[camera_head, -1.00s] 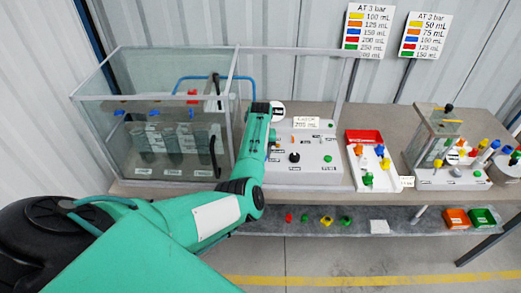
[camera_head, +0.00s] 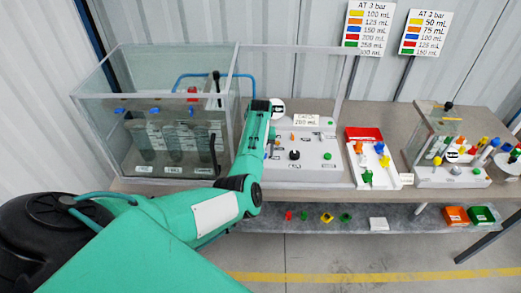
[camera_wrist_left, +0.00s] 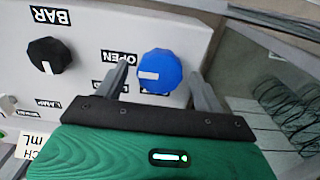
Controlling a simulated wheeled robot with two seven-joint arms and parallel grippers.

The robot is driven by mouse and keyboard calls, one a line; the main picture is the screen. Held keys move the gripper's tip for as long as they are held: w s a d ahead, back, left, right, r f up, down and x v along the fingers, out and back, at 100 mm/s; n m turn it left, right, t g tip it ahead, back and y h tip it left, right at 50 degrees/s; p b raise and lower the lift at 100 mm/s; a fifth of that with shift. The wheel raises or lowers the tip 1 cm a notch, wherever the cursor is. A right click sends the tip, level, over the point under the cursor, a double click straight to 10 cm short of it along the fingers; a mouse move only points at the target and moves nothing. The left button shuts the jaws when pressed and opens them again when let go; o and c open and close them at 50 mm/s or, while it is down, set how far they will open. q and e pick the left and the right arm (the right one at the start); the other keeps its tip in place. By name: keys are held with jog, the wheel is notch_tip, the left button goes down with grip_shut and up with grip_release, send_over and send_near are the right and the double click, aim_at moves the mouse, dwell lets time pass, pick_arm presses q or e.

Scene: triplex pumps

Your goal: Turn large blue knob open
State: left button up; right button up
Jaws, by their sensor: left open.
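The large blue knob (camera_wrist_left: 158,72) is round with a white mark on its left side. It sits on a white panel (camera_wrist_left: 100,25) to the right of the OPEN label (camera_wrist_left: 118,57). My left gripper (camera_wrist_left: 159,78) is open, with one finger on each side of the knob. Small gaps seem to remain between fingers and knob; I cannot tell whether either touches. In the head view my left arm reaches over the left side of the white control box (camera_head: 315,165) and hides much of that area. My right gripper is not in view.
A black knob (camera_wrist_left: 48,55) labelled BAR is on the same panel. A glass tank (camera_head: 125,90) with several cylinders stands close left of my arm. A white tray with a red bin (camera_head: 364,135) and a second rig (camera_head: 445,178) stand to the right.

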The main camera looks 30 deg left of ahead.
pick_arm(q)
notch_tip(320, 180, up, 14)
jog(key=b, duration=0.4)
jog(key=shift+f, duration=0.15)
dwell(0.4)
